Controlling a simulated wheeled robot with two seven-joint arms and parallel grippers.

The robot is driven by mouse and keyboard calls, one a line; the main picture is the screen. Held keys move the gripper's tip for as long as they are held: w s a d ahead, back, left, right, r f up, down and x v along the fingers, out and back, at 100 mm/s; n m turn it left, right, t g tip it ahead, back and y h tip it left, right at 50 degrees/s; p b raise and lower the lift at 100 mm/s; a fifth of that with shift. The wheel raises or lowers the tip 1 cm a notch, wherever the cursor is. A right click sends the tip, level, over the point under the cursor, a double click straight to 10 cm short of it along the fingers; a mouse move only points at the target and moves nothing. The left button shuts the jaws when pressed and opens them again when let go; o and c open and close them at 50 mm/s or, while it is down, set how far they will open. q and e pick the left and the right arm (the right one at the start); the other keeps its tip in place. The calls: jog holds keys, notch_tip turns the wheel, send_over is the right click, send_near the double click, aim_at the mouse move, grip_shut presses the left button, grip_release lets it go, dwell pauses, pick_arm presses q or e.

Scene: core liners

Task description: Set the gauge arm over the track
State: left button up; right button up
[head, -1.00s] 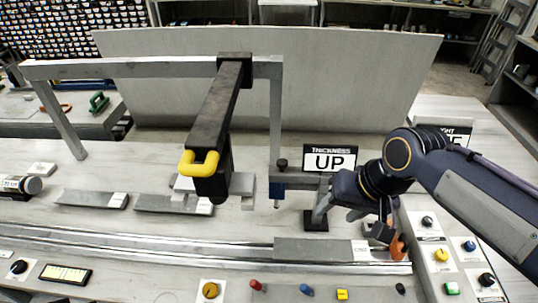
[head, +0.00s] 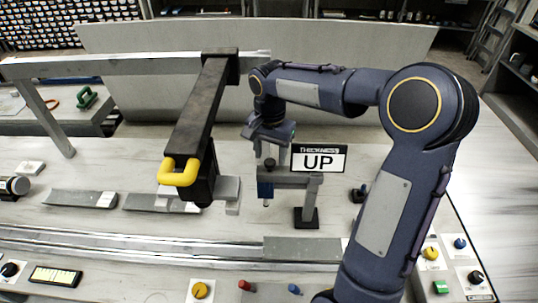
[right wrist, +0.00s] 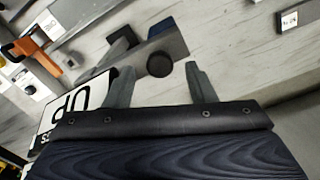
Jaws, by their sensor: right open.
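The thickness gauge stands behind the track, with a grey arm (head: 290,181) reaching left from a post on a black base (head: 305,217). A blue block and a thin spindle hang at the arm's left end. A sign reading "THICKNESS UP" (head: 319,159) stands by it. The track (head: 150,245) is a pair of metal rails across the table, in front of the gauge. My right gripper (head: 268,152) points down above the arm's left end. In the right wrist view its open fingers (right wrist: 158,88) have a round black knob (right wrist: 160,64) just beyond them. My left gripper is out of view.
A black overhead beam with a yellow handle (head: 180,172) hangs from a grey frame (head: 130,66) left of the gauge. Grey strips (head: 82,199) lie behind the track. A grey piece (head: 300,248) lies on the track. Knobs and buttons (head: 200,290) line the front.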

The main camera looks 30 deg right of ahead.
jog(key=shift+f, duration=0.9)
grip_shut()
